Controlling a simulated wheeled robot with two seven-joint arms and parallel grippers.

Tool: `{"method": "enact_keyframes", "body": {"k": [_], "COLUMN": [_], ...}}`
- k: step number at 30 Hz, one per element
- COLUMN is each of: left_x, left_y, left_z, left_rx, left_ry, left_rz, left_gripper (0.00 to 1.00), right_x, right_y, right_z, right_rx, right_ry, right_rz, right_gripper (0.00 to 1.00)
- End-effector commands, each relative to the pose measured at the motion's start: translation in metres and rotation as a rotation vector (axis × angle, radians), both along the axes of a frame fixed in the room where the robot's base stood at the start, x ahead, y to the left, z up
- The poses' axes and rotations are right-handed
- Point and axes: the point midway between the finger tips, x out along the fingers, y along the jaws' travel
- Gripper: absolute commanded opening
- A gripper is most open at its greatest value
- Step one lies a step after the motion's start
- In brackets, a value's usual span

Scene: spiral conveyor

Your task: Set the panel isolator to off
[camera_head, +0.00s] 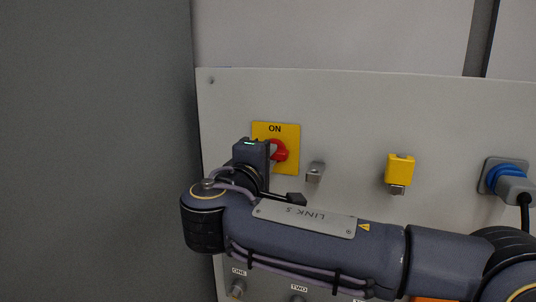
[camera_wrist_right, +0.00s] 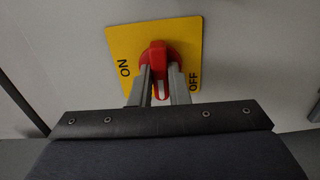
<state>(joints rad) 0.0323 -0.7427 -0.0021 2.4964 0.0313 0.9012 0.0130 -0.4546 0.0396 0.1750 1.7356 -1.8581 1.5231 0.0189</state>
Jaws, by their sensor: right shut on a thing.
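The panel isolator is a red rotary handle (camera_head: 279,150) on a yellow plate (camera_head: 290,130) marked ON at the top in the head view. In the right wrist view the red handle (camera_wrist_right: 154,56) sits on the yellow plate (camera_wrist_right: 120,45), with ON at the left and OFF at the right. My right gripper (camera_wrist_right: 158,85) is shut on the handle's grip, one finger on each side. In the head view my right gripper (camera_head: 270,150) reaches the handle from the left and covers part of the plate. My left gripper is not in view.
On the same pale panel (camera_head: 350,110) are a metal latch (camera_head: 315,171), a yellow block (camera_head: 399,168) and a blue socket with a grey plug and cable (camera_head: 508,180). Small knobs labelled ONE (camera_head: 237,288) and TWO (camera_head: 298,299) sit below my arm. A dark grey wall (camera_head: 95,150) stands at the left.

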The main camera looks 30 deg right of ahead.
Motion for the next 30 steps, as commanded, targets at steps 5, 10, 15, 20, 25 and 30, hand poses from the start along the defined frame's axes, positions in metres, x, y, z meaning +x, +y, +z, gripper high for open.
{"method": "enact_keyframes", "body": {"k": [5,10,15,20,25,30], "left_x": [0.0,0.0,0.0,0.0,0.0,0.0], "left_y": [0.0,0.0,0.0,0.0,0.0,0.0], "left_z": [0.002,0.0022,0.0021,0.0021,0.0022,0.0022], "left_rx": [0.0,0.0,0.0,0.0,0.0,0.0], "left_ry": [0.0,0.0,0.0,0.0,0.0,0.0], "left_rz": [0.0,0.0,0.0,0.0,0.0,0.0], "left_gripper": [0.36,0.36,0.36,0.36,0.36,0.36], "right_x": [0.0001,0.0001,0.0003,0.0003,0.0002,0.0001], "right_y": [0.0005,0.0006,0.0006,0.0006,0.0004,0.0002], "right_z": [-0.0004,-0.0008,-0.001,-0.0011,-0.0007,-0.0004], "right_rx": [-0.022,-0.028,-0.029,-0.028,-0.028,-0.028], "right_ry": [0.027,0.035,0.036,0.035,0.034,0.033], "right_rz": [0.002,0.002,0.002,0.002,0.001,0.001], "right_gripper": [0.0,0.0,0.0,0.21,0.37,0.37]}}
